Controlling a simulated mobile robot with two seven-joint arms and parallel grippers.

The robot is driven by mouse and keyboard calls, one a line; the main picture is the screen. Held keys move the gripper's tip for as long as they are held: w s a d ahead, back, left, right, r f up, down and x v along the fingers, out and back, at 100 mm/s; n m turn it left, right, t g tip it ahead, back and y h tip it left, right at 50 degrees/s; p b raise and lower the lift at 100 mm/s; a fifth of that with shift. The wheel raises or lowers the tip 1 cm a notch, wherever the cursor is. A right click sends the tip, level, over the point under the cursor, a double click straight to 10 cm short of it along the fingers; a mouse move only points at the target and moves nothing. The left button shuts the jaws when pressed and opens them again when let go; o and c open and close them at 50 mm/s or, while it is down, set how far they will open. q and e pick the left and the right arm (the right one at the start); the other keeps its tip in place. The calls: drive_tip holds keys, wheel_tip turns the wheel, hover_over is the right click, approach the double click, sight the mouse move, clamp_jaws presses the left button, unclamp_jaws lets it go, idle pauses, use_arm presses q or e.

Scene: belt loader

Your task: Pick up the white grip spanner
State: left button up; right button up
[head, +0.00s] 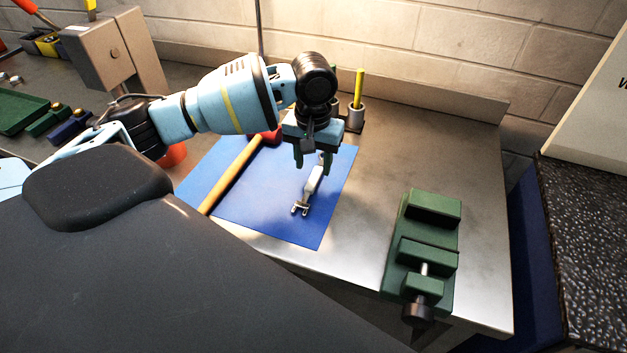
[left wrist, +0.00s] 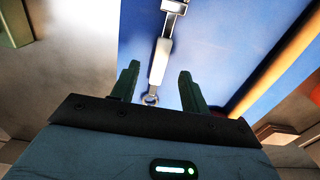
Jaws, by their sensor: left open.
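The white grip spanner (head: 313,180) lies on the blue mat (head: 290,222) on the bench. It has a pale handle, a metal open jaw toward the near side and a small ring at its other end. My left gripper (head: 312,168) is open, over the ring end and upper handle, pointing down. In the left wrist view the spanner (left wrist: 160,62) runs between the two green fingers of the left gripper (left wrist: 158,82), with its ring close to the palm edge. I cannot tell the height gap. My right gripper is not in view.
A hammer with an orange handle (head: 236,176) lies left of the spanner on the mat. A green vise (head: 428,245) stands at the bench's right front. A holder with a yellow tool (head: 358,88) stands behind. Bare bench lies between mat and vise.

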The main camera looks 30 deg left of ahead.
sight(313, 179)
use_arm(q)
wheel_tip(313, 179, down, 4)
drive_tip(key=shift+w+a+f, duration=0.1)
drive_tip(key=shift+f, duration=0.15)
clamp_jaws()
